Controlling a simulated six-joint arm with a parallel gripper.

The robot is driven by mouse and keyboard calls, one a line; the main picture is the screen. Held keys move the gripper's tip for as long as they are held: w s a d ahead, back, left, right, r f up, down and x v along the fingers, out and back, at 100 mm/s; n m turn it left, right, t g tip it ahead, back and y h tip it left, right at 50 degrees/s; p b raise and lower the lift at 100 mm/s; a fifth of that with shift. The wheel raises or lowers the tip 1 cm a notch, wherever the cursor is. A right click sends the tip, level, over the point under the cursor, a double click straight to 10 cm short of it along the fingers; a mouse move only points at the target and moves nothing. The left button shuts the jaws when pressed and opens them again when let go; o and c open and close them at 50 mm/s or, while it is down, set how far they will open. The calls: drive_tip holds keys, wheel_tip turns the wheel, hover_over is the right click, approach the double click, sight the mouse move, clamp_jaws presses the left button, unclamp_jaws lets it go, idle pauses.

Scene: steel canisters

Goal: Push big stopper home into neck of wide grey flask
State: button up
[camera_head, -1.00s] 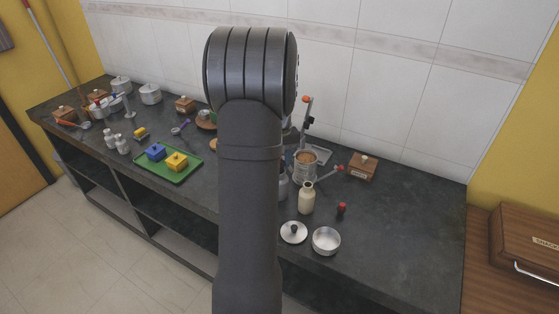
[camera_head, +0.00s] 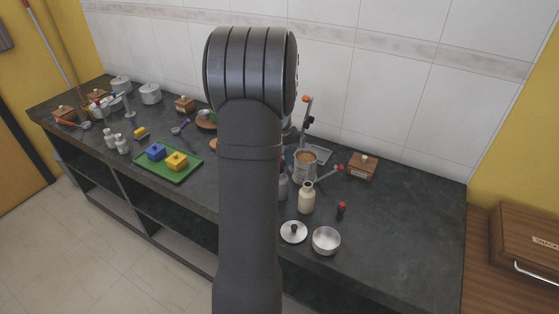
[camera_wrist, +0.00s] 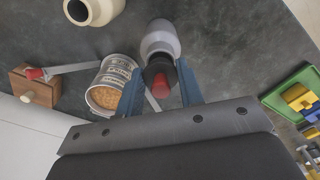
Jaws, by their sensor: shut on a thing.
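The wide grey flask (camera_wrist: 160,40) stands at the top centre of the wrist view, its neck toward my gripper. In the head view the grey flask (camera_head: 283,188) is mostly hidden behind my arm. The big stopper (camera_wrist: 160,84), red-topped with a dark lower part, is in line with the flask's neck. My gripper (camera_wrist: 160,76) is shut on the stopper, one blue finger on each side. The stopper's lower part meets the neck in the picture; how deep it sits I cannot tell.
A cream bottle (camera_head: 306,199) and a labelled can (camera_head: 304,167) stand close to the flask. A small red stopper (camera_head: 341,208), a lid (camera_head: 293,232) and a steel pan (camera_head: 326,240) are nearby. A wooden box (camera_head: 363,167) is behind. The counter's right part is clear.

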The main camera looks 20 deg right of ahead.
drive_tip(key=shift+f, duration=0.75)
drive_tip(key=o, duration=1.3)
drive_tip(key=shift+o, duration=0.2)
drive_tip(key=shift+r, duration=0.1)
drive_tip(key=shift+r, duration=2.95)
drive_tip(key=shift+f, duration=0.1)
drive_tip(key=shift+f, duration=2.95)
